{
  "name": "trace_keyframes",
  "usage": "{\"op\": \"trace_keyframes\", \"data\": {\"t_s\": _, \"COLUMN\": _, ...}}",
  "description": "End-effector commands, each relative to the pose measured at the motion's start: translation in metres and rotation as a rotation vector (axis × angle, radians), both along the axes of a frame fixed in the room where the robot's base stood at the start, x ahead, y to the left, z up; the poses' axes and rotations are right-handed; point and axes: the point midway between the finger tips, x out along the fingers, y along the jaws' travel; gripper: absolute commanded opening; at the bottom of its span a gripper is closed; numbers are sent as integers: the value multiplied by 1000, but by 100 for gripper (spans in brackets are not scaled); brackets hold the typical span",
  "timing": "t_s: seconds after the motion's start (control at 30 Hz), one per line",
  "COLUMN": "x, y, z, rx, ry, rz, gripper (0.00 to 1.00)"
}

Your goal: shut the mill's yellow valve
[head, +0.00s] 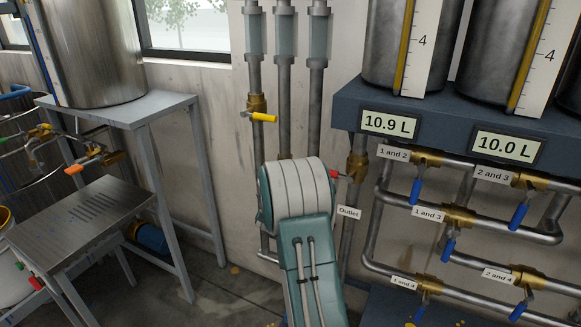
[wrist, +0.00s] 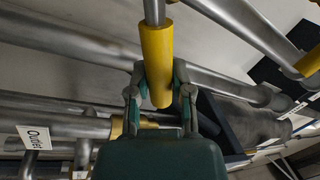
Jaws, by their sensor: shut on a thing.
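In the wrist view my gripper (wrist: 160,86) has its two fingers closed around a yellow handle (wrist: 157,48) on a metal stem. The handle's end lies between the fingers. In the head view my arm covers the gripper and the handle it holds. Another yellow lever (head: 264,117) shows free in the head view, lying about level across the left vertical pipe at a brass valve body (head: 257,102). The gripper is not on that lever. I cannot tell how far the held valve is turned.
An outlet label (head: 349,212) and a red-ended lever (head: 335,174) are close to my arm's right. Pipes with several blue levers (head: 417,190) run at the right below two tanks. A metal table (head: 125,108) stands at the left.

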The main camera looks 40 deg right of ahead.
Motion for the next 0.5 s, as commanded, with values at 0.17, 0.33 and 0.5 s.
{"op": "trace_keyframes", "data": {"t_s": 0.17, "x": -7, "y": -3, "z": -16, "rx": 67, "ry": -147, "rz": -4, "gripper": 0}}
{"op": "trace_keyframes", "data": {"t_s": 0.33, "x": -10, "y": -4, "z": -27, "rx": 120, "ry": -275, "rz": -3, "gripper": 0}}
{"op": "trace_keyframes", "data": {"t_s": 0.5, "x": -11, "y": -5, "z": -36, "rx": 162, "ry": -377, "rz": -4, "gripper": 0}}
